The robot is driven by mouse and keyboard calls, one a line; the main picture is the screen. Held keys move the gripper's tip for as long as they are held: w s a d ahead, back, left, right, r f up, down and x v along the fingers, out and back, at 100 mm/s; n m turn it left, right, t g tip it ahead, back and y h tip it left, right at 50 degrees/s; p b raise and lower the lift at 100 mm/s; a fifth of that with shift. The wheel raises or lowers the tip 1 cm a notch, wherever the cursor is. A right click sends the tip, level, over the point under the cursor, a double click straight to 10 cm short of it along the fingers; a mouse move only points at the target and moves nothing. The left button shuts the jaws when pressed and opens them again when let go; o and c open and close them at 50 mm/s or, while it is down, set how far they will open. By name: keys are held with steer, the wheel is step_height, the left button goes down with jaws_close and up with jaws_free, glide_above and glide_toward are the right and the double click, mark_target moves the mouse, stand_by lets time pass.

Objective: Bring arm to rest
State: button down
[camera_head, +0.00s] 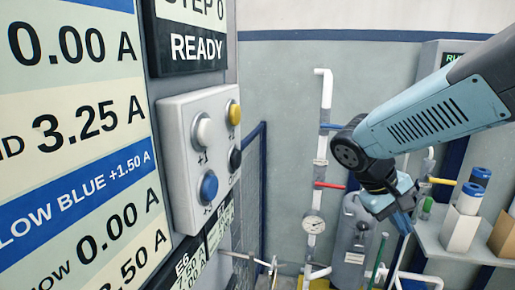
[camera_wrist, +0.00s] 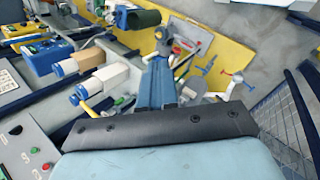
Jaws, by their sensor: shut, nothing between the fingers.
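My arm (camera_head: 430,110) reaches in from the right side of the head view, pale blue with a dark wrist joint. My gripper (camera_head: 402,222) hangs below the wrist, its blue fingers pointing down. It is shut and empty, in the open air in front of the grey tank and to the right of the button panel. In the wrist view the blue fingers (camera_wrist: 157,84) stand out beyond the dark bar, with nothing held.
A button panel (camera_head: 181,175) with white, yellow, blue and black buttons is at the left, beside a large readout board (camera_head: 65,190). Pipes and a gauge (camera_head: 314,224) line the back wall. A shelf (camera_head: 455,245) with blue-capped cylinders is at the right. A mesh fence (camera_wrist: 288,125) shows in the wrist view.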

steer(key=s+a+r+m+t+y, duration=0.2)
steer(key=a+r+t+y, duration=0.4)
steer(key=r, duration=0.1)
steer(key=shift+s+a+r+y, duration=0.15)
steer(key=shift+r+y, duration=0.1)
steer(key=shift+y, duration=0.15)
